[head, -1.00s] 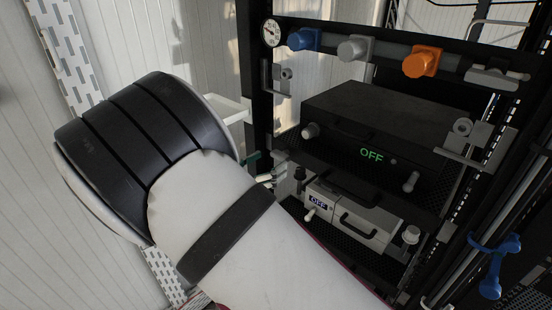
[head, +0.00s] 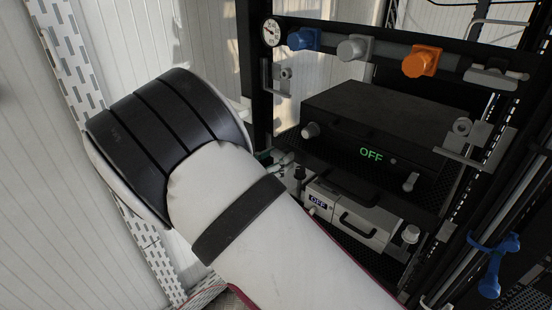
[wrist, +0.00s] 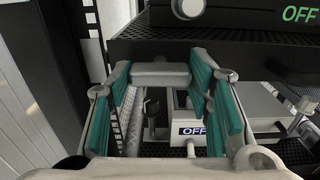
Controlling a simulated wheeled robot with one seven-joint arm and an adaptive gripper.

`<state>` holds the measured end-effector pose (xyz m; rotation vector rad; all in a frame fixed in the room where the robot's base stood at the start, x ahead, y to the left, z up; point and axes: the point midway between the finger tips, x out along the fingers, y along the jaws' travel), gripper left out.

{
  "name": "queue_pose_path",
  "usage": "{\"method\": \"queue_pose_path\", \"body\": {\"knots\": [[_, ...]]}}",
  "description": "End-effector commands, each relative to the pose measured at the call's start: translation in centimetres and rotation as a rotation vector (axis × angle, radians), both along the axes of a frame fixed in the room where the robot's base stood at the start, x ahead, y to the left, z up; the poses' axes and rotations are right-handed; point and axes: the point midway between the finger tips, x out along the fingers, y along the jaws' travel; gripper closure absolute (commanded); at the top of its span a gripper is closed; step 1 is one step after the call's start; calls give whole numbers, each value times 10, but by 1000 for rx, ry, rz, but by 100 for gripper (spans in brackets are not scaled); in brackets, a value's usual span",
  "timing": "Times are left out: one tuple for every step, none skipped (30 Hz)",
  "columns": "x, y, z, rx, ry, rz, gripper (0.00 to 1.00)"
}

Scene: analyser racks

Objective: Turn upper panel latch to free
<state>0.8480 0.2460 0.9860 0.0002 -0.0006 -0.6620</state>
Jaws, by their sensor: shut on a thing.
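In the wrist view my gripper (wrist: 160,84) has its teal-padded fingers on either side of a light grey bar (wrist: 160,72), which appears to be the latch's handle. The fingers are shut on its two ends, and the bar lies level across the picture. The bar is just below the edge of a dark shelf. In the head view my arm hides most of the gripper; only the tips (head: 274,160) show at the rack's left side. The latch's mounting is hidden.
A dark box (head: 375,118) with a green OFF stands above a grey box (head: 350,213) with its own OFF display. Blue (head: 304,39), grey (head: 354,48) and orange (head: 423,61) knobs line the top rail. Grey brackets (head: 466,138) flank the rack.

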Motion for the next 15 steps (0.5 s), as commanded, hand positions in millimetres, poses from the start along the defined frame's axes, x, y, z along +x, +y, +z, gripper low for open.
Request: {"method": "queue_pose_path", "body": {"knots": [[0, 0, 0, -1, 1, 0, 100], [0, 0, 0, -2, 1, 0, 100], [0, 0, 0, -5, 4, 0, 100], [0, 0, 0, -8, 6, 0, 100], [0, 0, 0, -12, 9, 0, 100], [0, 0, 0, -18, 14, 0, 100], [0, 0, 0, -24, 19, 0, 100], [0, 0, 1, -33, 26, 0, 100], [0, 0, 1, -46, 36, 0, 100], [0, 0, 1, -56, 45, 0, 100], [0, 0, 1, -70, 55, 0, 100], [0, 0, 1, -89, 70, -1, 100], [0, 0, 1, -103, 82, -1, 100], [0, -1, 1, -122, 96, -1, 100], [0, -1, 1, -146, 115, -1, 100]]}}
